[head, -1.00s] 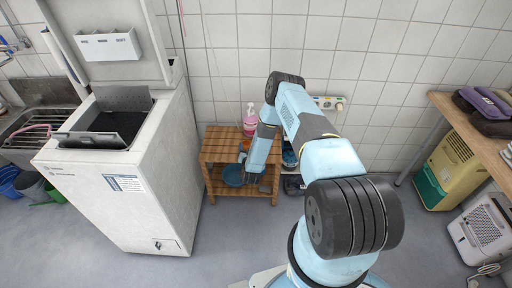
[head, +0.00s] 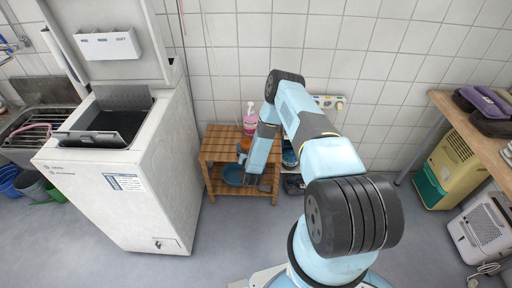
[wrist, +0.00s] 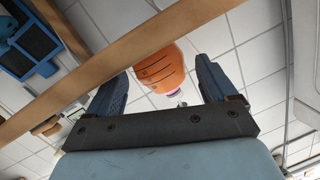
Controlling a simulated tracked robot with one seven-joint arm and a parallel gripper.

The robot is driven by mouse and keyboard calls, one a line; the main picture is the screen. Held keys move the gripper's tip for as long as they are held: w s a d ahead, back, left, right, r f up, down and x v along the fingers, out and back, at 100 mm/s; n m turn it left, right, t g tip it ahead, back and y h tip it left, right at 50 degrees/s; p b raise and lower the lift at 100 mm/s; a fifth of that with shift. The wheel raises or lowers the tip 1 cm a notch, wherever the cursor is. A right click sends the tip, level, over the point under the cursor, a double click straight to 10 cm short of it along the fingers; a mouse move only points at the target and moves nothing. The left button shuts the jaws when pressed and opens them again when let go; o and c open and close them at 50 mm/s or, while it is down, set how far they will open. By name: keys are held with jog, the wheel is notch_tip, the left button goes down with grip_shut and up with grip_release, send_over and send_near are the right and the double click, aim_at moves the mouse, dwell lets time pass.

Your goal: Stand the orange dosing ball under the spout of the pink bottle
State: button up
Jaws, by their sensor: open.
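The pink bottle (head: 249,124) stands upright on the top of a wooden slatted stand, against the tiled wall. The orange dosing ball (head: 243,147) shows only partly in the head view, beside my arm. In the wrist view the ball (wrist: 160,72), with dark lines on it, appears between my open fingers, with a gap on each side. A bit of pink (wrist: 175,92) shows just past it. My gripper (wrist: 160,66) is open and holds nothing. In the head view my gripper (head: 254,182) is low at the stand's front, its fingers hard to make out.
The wooden stand (head: 216,142) has a lower shelf with a blue basin (head: 233,175). A wooden bar (wrist: 100,75) crosses the wrist view close to my fingers. A white top-loading washer (head: 120,190) is at left. Open floor lies in front of the stand.

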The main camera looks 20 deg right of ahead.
jog(key=v, duration=1)
jog(key=shift+s+r, duration=0.15)
